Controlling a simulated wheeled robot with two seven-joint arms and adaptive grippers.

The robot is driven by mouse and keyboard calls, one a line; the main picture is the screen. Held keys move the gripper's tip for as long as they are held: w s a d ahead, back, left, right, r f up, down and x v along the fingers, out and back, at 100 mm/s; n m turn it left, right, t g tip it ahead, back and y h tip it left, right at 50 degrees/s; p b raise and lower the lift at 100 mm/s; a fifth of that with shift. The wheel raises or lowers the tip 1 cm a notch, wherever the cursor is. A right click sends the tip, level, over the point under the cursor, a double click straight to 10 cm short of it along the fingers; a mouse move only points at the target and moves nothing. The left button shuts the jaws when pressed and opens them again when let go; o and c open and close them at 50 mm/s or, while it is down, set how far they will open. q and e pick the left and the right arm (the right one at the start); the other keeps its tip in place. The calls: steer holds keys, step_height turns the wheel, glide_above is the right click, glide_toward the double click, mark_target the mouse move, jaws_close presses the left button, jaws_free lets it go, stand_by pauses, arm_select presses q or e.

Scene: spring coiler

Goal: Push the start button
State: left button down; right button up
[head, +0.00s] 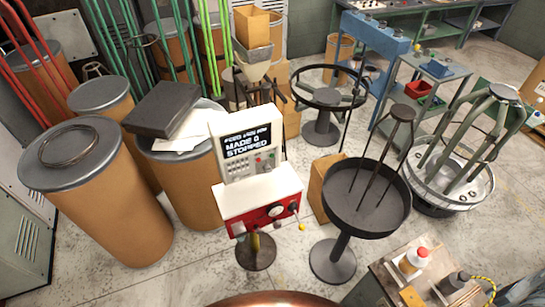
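A white control panel (217,137) stands in the middle of the head view. Its dark screen (249,145) shows white text that includes "MADE 0" and "STOPPED". Small buttons (264,160), some coloured, sit below the screen at the right, too small to tell which is the start button. In front of the panel is a red and white box (258,202) on a stand, with dark knobs, a red knob and a yellow-tipped lever (301,227). Neither of my grippers is in view.
Large brown drums (110,205) stand close on the left, one with a dark block (167,108) and papers on top. A round black tray (340,209) on a pedestal stands just right of the box. A small bottle-topped table (385,277) is at bottom right.

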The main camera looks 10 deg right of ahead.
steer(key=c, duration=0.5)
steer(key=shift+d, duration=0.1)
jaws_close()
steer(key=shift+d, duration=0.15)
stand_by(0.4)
